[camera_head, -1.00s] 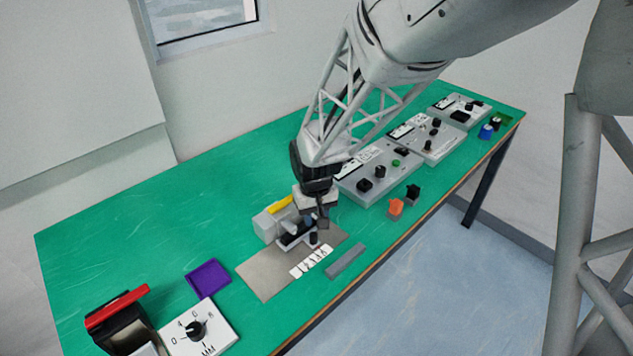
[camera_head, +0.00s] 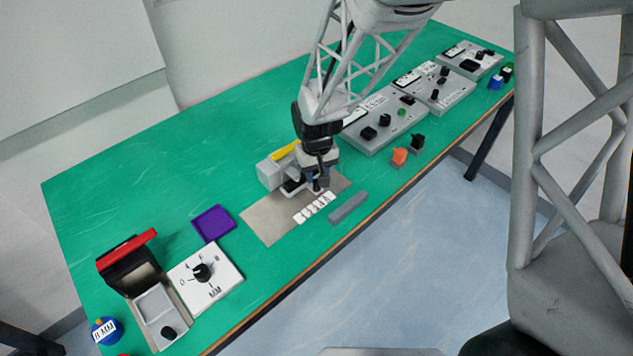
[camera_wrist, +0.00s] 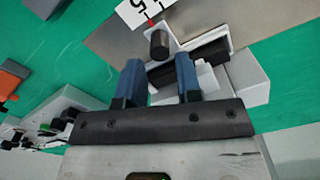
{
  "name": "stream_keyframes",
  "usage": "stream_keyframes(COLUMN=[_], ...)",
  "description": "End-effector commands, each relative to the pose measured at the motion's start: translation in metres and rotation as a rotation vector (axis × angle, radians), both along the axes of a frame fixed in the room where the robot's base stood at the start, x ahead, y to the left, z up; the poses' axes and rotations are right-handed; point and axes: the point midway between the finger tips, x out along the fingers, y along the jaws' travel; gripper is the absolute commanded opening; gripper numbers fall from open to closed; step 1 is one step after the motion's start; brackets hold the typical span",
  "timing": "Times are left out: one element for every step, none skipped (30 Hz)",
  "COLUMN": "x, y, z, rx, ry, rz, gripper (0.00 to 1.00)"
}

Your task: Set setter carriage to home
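The setter carriage (camera_wrist: 215,78) is a pale block on a dark rail, with an upright black knob (camera_wrist: 158,44) and a red pointer mark at the number strip (camera_wrist: 137,12). In the head view the carriage (camera_head: 292,189) sits on a grey-brown plate (camera_head: 264,222), partly hidden by my gripper (camera_head: 318,184). In the wrist view my gripper (camera_wrist: 158,76) has its two blue fingers apart with nothing clamped between them. The knob stands just beyond the fingertips, roughly in line with the gap; I cannot tell whether they touch.
A yellow-topped grey block (camera_head: 270,173) adjoins the carriage. A grey bar (camera_head: 348,207) lies in front of the plate. A purple tray (camera_head: 213,223), a dial panel (camera_head: 222,284) and an open red-lidded box (camera_head: 150,283) stand left. Control panels (camera_head: 380,142) line the right.

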Motion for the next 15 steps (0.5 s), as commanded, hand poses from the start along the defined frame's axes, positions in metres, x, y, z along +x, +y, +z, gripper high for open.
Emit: stream_keyframes(x=[0.0,0.0,-0.001,-0.001,-0.001,-0.001,0.0,0.0,0.0,-0.001,-0.001,0.0,0.0,0.0,0.0], y=[0.0,0.0,0.0,0.0,0.0,0.0,0.0,0.0,0.0,0.0,0.0,0.0,0.0,0.0,0.0], z=[-0.007,-0.011,-0.016,-0.019,-0.022,-0.026,-0.029,-0.031,-0.034,-0.036,-0.038,-0.039,-0.04,-0.041,-0.042], rx=[-0.001,-0.001,-0.001,-0.001,-0.001,-0.001,-0.001,-0.001,-0.001,-0.001,-0.001,-0.001,-0.001,0.0,0.0], ry=[0.003,0.003,0.003,0.003,0.003,0.003,0.002,0.002,0.002,0.003,0.003,0.002,0.002,0.001,0.001], rz=[0.0,0.0,0.0,0.0,0.0,0.0,0.0,0.0,0.0,0.0,0.0,0.0,0.0,0.0,0.0], gripper=[0.32,0.32,0.32,0.32,0.32,0.32,0.32,0.32,0.32,0.32,0.32,0.32,0.32,0.32,0.32])
